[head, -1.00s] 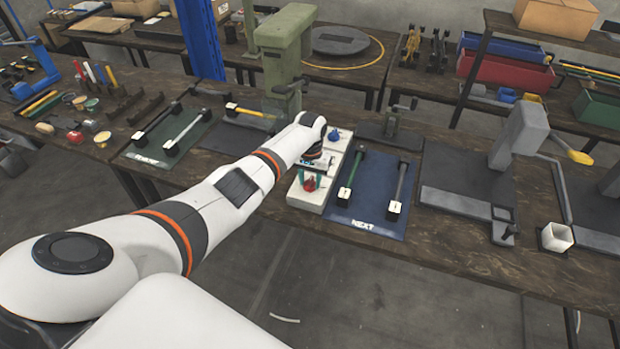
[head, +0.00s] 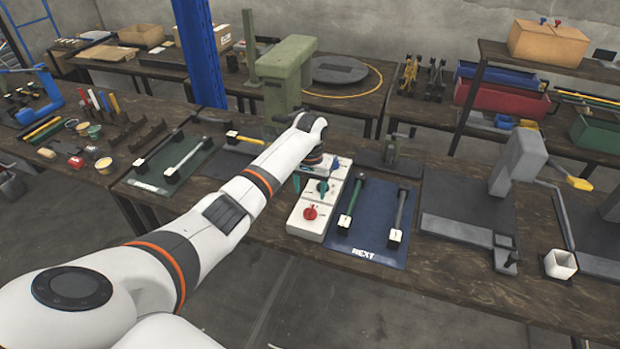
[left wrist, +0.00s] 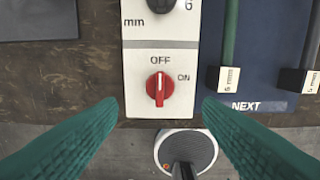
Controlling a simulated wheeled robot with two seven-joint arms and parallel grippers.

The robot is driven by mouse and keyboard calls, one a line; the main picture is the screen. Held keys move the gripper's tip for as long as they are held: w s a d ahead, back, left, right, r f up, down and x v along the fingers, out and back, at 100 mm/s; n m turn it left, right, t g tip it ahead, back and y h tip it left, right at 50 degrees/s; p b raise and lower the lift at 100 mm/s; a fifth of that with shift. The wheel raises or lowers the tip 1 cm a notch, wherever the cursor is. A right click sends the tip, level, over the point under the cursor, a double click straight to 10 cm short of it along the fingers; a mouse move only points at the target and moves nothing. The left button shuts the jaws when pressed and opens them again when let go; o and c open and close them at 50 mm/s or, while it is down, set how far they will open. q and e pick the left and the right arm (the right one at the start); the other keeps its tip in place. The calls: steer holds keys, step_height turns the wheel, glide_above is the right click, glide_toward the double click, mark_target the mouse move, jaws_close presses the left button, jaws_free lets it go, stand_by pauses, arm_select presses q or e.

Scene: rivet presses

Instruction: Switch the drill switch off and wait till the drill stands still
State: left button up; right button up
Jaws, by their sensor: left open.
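The white switch box (head: 309,225) stands at the front edge of the bench. Its red drill switch (head: 310,212) is uncovered and also shows in the left wrist view (left wrist: 159,89). The switch handle stands upright with its white mark in line with OFF; ON is to its right. My left gripper (head: 310,185) is open and empty above the box, behind the switch in the head view. In the left wrist view its teal fingers lie either side of the switch, apart from it. A green machine (head: 285,75) stands behind my arm; I cannot see a turning drill. My right gripper is not in view.
A blue NEXT mat (head: 372,240) with a green-handled and a grey-handled rod lies right of the box. A grey press (head: 515,165) stands farther right. A green mat (head: 150,180) with rods lies to the left. A blue post (head: 200,55) rises behind.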

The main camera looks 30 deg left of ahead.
arm_select(q)
steer(key=shift+r+b, duration=0.3)
steer(key=shift+r, duration=1.8)
